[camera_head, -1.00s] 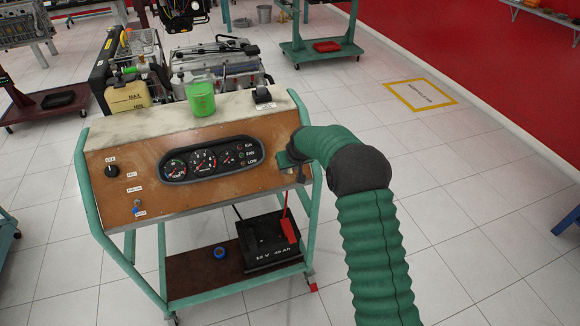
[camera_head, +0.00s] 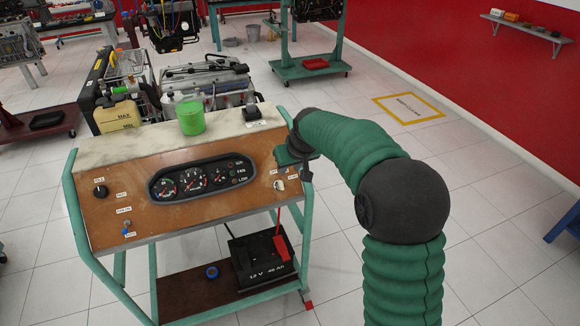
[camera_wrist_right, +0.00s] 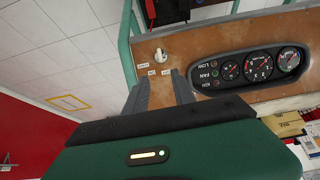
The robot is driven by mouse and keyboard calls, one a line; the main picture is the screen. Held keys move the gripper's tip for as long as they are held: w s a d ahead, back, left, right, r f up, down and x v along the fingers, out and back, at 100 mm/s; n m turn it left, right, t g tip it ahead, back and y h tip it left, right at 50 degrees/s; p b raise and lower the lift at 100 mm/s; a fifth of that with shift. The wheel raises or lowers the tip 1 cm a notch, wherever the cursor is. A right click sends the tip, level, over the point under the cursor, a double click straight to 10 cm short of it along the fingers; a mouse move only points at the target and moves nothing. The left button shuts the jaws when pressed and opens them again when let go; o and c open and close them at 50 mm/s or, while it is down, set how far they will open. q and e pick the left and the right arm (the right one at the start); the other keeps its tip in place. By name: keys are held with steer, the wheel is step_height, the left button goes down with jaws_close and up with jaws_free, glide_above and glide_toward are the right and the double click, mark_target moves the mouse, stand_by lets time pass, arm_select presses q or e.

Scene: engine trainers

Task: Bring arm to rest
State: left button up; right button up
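My right arm, in a green ribbed sleeve, reaches in from the lower right of the head view. Its gripper (camera_head: 299,160) is at the right end of the wooden instrument panel (camera_head: 220,210). In the wrist view the right gripper (camera_wrist_right: 161,78) shows two dark fingers with a gap between them and nothing held. A pale knob (camera_wrist_right: 160,55) lies beyond the fingertips, apart from them. The knob also shows in the head view (camera_head: 279,185), just below and left of the gripper. My left gripper is in neither view.
A green cup (camera_head: 190,117) stands on the trainer's top ledge. A black battery (camera_head: 262,262) sits on the lower shelf. An engine (camera_head: 210,85) stands behind.

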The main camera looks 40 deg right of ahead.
steer(key=s+a+f+n+g, duration=0.1)
steer(key=s+a+f, duration=0.3)
steer(key=s+a, duration=0.2)
steer(key=s+a+f+g+y, duration=0.1)
steer(key=s+a+f, duration=0.4)
steer(key=s, duration=0.5)
steer(key=s+a+f+n+g, duration=0.1)
steer(key=s+a+f, duration=0.3)
steer(key=s+a, duration=0.3)
steer(key=shift+s+a+f+n, duration=0.3)
steer(key=shift+s+a, duration=0.1)
steer(key=shift+s, duration=0.15)
steer(key=shift+a, duration=0.2)
